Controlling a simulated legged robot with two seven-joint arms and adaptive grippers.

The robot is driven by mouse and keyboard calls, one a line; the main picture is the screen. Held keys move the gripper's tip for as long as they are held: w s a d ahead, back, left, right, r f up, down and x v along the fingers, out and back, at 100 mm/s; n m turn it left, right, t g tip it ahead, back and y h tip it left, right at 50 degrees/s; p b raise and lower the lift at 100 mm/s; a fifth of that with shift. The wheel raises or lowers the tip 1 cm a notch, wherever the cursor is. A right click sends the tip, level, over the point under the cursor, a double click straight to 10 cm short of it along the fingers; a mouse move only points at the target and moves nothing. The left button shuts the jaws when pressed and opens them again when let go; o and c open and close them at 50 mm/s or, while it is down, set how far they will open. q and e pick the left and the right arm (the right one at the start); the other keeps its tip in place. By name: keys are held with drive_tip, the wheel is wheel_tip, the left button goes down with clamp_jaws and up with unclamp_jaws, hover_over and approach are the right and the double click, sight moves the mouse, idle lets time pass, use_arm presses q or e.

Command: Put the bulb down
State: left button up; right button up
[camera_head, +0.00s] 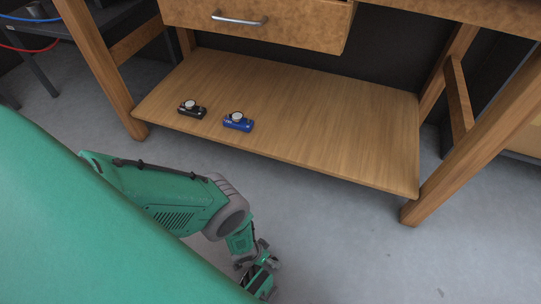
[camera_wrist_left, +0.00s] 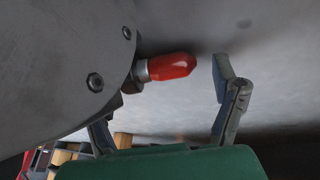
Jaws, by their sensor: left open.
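In the left wrist view, a red bulb-like piece (camera_wrist_left: 172,66) with a short metal base sticks out sideways from the edge of a large grey round part with bolts. I cannot tell for sure that it is the task's bulb. My left gripper (camera_wrist_left: 176,80) is open around the red piece; the right finger stands apart from its tip, with a gap between. The left finger is partly hidden by the grey part. In the head view my left gripper (camera_head: 260,278) is low, near the bottom edge, over the floor; no bulb can be made out there. My right gripper is not in view.
A wooden workbench has a low shelf (camera_head: 310,123) with a black camera-like item (camera_head: 192,109) and a blue one (camera_head: 238,122) on its left part. A drawer (camera_head: 262,20) hangs above. Grey floor (camera_head: 340,235) is clear in front. Bench legs (camera_head: 440,160) bound the shelf.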

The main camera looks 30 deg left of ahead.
use_arm(q)
drive_tip(key=shift+w+d+f, duration=0.1)
drive_tip(key=shift+d+f, duration=0.1)
drive_tip(key=shift+f, duration=0.05)
drive_tip(key=shift+d+r, duration=0.1)
drive_tip(key=shift+a, duration=0.2)
drive_tip(key=c, duration=1.4)
drive_tip(key=shift+o, duration=0.2)
